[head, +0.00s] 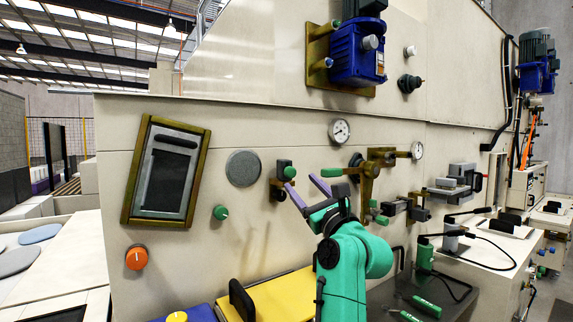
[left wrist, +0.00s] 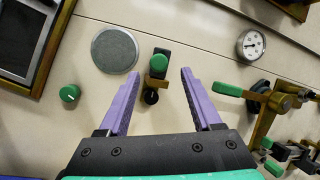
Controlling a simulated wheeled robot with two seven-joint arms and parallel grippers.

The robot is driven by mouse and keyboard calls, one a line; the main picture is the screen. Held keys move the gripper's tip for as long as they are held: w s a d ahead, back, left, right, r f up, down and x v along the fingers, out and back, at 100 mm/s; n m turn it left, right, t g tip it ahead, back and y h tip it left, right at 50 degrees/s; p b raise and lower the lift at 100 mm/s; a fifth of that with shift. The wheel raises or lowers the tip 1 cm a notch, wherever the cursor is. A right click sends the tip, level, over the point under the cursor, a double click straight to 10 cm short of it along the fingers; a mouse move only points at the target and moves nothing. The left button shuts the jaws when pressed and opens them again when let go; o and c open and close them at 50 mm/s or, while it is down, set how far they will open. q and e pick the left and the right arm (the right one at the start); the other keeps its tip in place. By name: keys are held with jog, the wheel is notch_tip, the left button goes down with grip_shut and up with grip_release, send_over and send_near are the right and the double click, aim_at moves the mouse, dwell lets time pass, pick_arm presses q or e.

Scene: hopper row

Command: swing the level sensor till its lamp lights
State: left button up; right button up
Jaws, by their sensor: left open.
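What looks like the level sensor is a small dark block with a green face on a brass bracket (head: 281,187), fixed to the beige wall panel. In the left wrist view the sensor (left wrist: 158,63) stands between the lines of my purple fingers, with a black round knob below its brass part. I cannot make out a lit lamp on it. My left gripper (head: 301,181) is open and empty, just in front of and to the right of the sensor; it also shows in the left wrist view (left wrist: 160,78). No contact is visible. My right gripper is not in view.
A grey round disc (head: 243,168) and a green knob (head: 220,212) are left of the sensor. A brass lever with a green handle (head: 332,172) projects close on the right, below a gauge (head: 339,131). A yellow box (head: 280,297) lies below.

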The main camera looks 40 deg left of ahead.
aim_at(286, 166)
pick_arm(q)
jog(key=p+x, duration=0.4)
jog(key=x, duration=0.6)
jog(key=shift+a, duration=0.25)
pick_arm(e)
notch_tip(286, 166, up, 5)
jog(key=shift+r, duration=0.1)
